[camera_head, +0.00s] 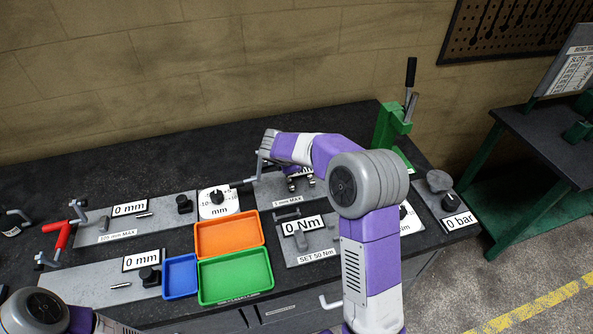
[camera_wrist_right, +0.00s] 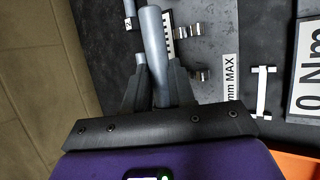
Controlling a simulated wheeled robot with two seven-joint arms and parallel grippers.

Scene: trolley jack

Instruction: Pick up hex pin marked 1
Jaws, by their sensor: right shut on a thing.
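My right gripper (camera_wrist_right: 156,75) is shut on a grey rod (camera_wrist_right: 152,32), which extends up past the fingertips in the right wrist view. A shorter grey piece (camera_wrist_right: 140,60) shows beside the left finger. No mark 1 is readable on the rod, so I cannot tell whether it is the hex pin. In the head view my right arm reaches left over the back of the bench, with the gripper end near the "1 mm MAX" plate (camera_head: 282,199); the arm hides much of that area. My left gripper is out of view.
Orange (camera_head: 229,257), blue (camera_head: 166,277) and green (camera_head: 201,288) trays stand at the front. A "0 Nm" plate (camera_head: 286,252) lies right of them. A green press (camera_head: 391,130) stands at the back right.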

